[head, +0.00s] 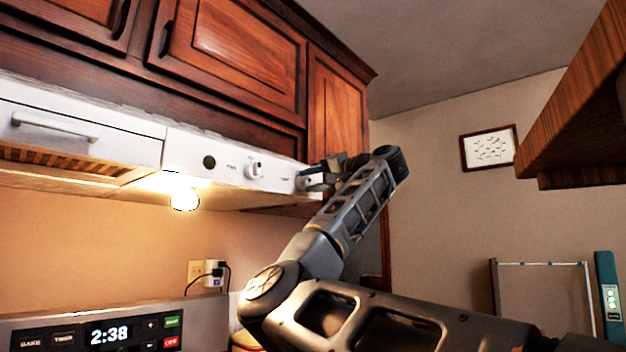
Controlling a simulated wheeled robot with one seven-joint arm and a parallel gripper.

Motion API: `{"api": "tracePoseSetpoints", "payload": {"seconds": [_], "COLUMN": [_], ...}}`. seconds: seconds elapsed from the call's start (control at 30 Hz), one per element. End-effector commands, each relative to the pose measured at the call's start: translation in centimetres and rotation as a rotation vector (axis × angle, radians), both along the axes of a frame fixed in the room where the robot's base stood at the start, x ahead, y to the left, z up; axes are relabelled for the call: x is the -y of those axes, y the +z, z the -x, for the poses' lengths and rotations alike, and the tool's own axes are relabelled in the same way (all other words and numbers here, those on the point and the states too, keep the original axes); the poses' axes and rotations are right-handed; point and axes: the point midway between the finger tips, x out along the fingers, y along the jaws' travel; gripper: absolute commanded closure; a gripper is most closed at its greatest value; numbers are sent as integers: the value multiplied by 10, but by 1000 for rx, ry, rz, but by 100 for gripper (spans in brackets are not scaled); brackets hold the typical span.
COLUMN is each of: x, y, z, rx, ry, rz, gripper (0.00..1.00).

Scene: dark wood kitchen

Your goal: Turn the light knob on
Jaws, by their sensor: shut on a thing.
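The white range hood (205,158) runs under the wall cabinets on the left, with a control panel on its front. A second white knob (254,170) sits further left on the panel, clear of my gripper. The bulb (185,198) under the hood glows brightly.
Dark wood cabinets (235,60) hang right above the hood. A stove panel (110,335) with a clock stands below. A wooden cabinet edge (580,110) juts in at the upper right. A framed picture (488,148) hangs on the wall, with open space before it.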

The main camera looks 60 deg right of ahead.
Motion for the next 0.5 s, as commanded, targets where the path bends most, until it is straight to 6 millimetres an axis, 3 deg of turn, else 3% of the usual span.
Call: {"api": "tracePoseSetpoints", "payload": {"seconds": [0.37,0.4,0.5], "x": [1,1,1], "y": [-1,-1,0], "z": [1,1,1], "rx": [2,2,1], "ry": [-3,-3,-2], "rz": [-6,-6,-5], "gripper": [94,61,52]}}
